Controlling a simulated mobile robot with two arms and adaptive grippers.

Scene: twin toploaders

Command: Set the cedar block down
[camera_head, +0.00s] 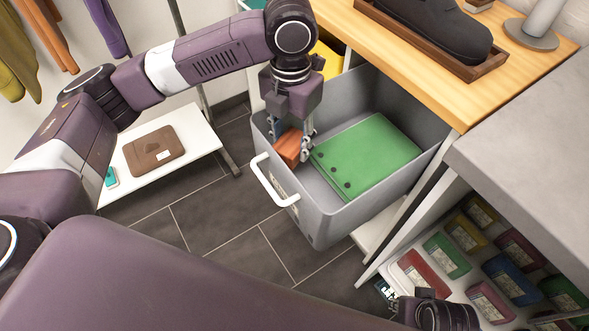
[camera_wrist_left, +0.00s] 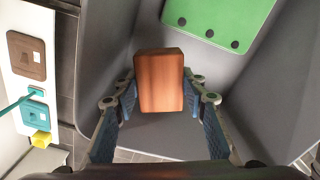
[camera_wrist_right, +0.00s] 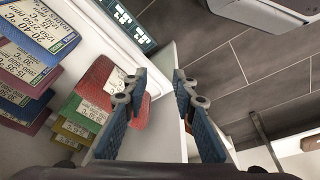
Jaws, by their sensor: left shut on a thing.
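The cedar block (camera_head: 289,146) is a reddish-brown wooden block in the head view. My left gripper (camera_head: 291,137) is shut on it, inside the near left part of the grey pull-out bin. In the left wrist view the block (camera_wrist_left: 159,80) sits between both fingers (camera_wrist_left: 160,98). I cannot tell whether the block touches the bin floor. My right gripper (camera_wrist_right: 155,82) is open and empty in the right wrist view, beside a shelf of coloured packets. Its fingers are not clear in the head view.
The grey bin (camera_head: 330,222) holds a green folder (camera_head: 366,155) at its right. A white handle (camera_head: 268,183) is on its front. A wooden counter (camera_head: 425,65) with a dark shoe-shaped object (camera_head: 440,28) overhangs the back. A white bench (camera_head: 196,135) holds a brown case (camera_head: 153,150).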

